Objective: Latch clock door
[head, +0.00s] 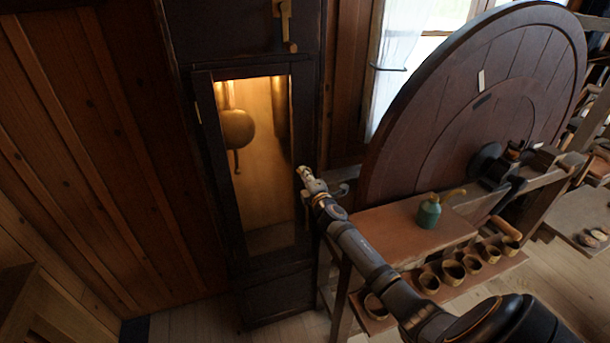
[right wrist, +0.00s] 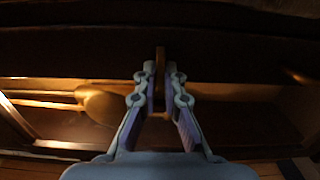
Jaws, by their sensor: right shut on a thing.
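The tall dark clock case has a narrow door (head: 205,140) with a glazed opening, lit warm from inside. A round brass pendulum bob (head: 236,128) shows behind it; it also shows in the right wrist view (right wrist: 100,102). I cannot tell whether the door sits flush in the case. My right gripper (head: 304,176) is at the door's right edge, about mid-height. In the right wrist view its fingers (right wrist: 160,75) are shut on a small upright brass latch piece (right wrist: 160,62). The fingers hide part of the latch. My left gripper is not in view.
A bench (head: 400,232) stands right of the clock, holding a green oil can (head: 429,212). Several wooden cups (head: 453,270) sit on a lower shelf. A large dark wheel (head: 470,110) rises behind. Plank wall (head: 90,150) lies left. Another brass fitting (head: 284,22) hangs above the door.

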